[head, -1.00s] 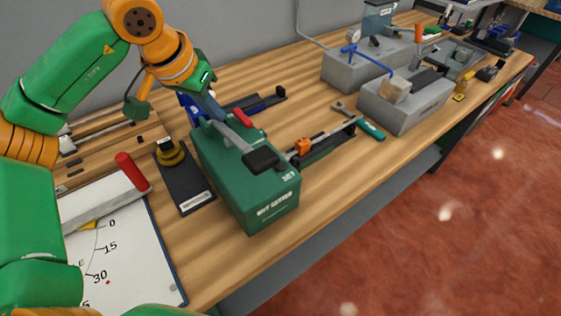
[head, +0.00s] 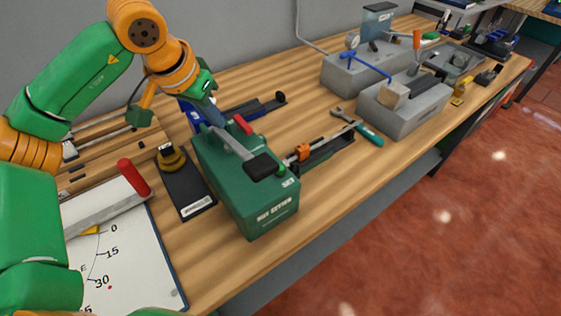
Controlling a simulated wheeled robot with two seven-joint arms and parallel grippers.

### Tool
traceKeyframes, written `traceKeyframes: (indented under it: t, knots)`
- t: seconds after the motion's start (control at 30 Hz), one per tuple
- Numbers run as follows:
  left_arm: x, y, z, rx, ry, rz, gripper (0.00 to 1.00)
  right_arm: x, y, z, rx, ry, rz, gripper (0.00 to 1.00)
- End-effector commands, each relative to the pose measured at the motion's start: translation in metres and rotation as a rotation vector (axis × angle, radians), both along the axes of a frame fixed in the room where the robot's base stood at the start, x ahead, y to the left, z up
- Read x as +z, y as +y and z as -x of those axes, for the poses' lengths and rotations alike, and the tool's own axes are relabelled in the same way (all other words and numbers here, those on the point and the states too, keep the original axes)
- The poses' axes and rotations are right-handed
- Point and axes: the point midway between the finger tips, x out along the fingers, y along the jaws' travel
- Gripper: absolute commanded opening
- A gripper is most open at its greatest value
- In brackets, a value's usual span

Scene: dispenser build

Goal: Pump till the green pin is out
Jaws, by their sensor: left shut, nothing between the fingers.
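A green box-shaped nut setter (head: 268,218) stands on the bench. A grey lever (head: 233,145) with a black grip (head: 261,167) lies across its top, and a red part (head: 242,124) stands beside the lever. A small green piece (head: 281,169), possibly the green pin, shows just right of the black grip; how far it stands out I cannot tell. My left gripper (head: 214,115) is shut and empty, pointing down at the far end of the box near the lever's far end. Whether it touches the lever I cannot tell. My right gripper is out of view.
A black plate with a brass-coloured knob (head: 172,158) lies left of the box, beside a white angle board (head: 140,258). Grey fixtures (head: 408,115) stand farther back. The front bench strip is clear.

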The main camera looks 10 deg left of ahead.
Motion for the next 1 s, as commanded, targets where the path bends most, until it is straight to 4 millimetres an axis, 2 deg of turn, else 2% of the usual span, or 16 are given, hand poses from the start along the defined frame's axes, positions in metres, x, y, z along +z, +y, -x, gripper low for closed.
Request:
traceKeyframes:
  t: [0.5, 1.0]
  knots:
    - [0.005, 0.000, -0.002, 0.003, -0.011, 0.002, 0.00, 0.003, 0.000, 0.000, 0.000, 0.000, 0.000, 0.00]
    - [0.075, 0.000, -0.002, 0.003, -0.013, 0.003, 0.00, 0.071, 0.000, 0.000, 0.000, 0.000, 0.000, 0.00]
